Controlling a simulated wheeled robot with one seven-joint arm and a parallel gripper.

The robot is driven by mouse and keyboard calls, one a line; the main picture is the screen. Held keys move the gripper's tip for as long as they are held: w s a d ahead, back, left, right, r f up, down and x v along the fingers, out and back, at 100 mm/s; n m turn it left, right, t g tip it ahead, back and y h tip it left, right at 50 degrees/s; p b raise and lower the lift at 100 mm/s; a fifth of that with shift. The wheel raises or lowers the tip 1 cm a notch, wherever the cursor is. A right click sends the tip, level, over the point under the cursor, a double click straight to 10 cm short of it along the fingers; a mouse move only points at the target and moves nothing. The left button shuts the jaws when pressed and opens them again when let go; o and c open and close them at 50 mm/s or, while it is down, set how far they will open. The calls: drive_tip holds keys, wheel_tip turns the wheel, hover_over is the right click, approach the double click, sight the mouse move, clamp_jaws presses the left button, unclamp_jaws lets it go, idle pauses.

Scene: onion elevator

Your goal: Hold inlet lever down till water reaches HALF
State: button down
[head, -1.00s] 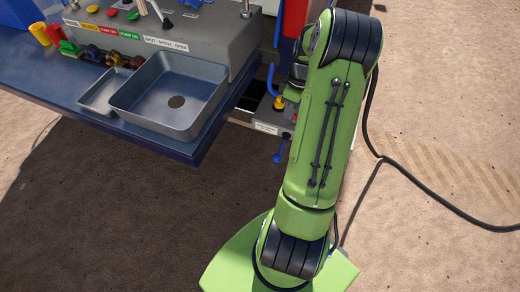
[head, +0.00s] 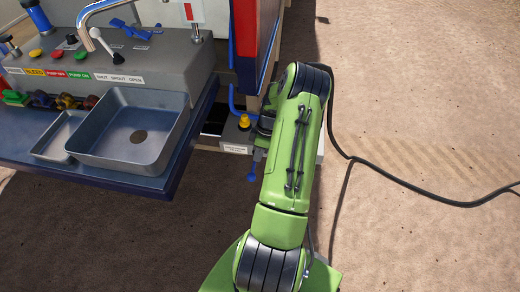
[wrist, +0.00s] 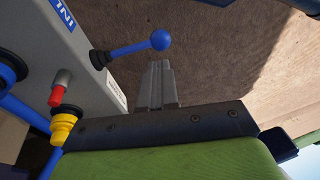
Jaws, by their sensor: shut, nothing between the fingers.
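The inlet lever (wrist: 130,49) is a blue rod with a round ball knob, sticking out from the side of a grey box (wrist: 50,50) whose top label is cut off at "INL". In the head view its blue knob (head: 252,178) hangs below the box's front edge. My gripper (wrist: 162,68) is shut and empty, with its fingertips just below the lever in the wrist picture. I cannot tell whether they touch it. In the head view the fingers are mostly hidden by my arm. No water level or HALF mark is readable.
The grey box also carries a yellow stepped fitting (wrist: 64,124) and a red pin (wrist: 58,95). A blue bench with a metal basin (head: 130,130) and a labelled control panel (head: 120,65) stands at left. A black cable (head: 400,186) lies on open ground at right.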

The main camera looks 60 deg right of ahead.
sight(252, 174)
drive_tip(key=b+x, duration=0.1)
drive_tip(key=x, duration=0.6)
drive_tip(key=shift+f, duration=0.25)
drive_tip(key=shift+a+f+b, duration=0.1)
drive_tip(key=shift+b, duration=0.2)
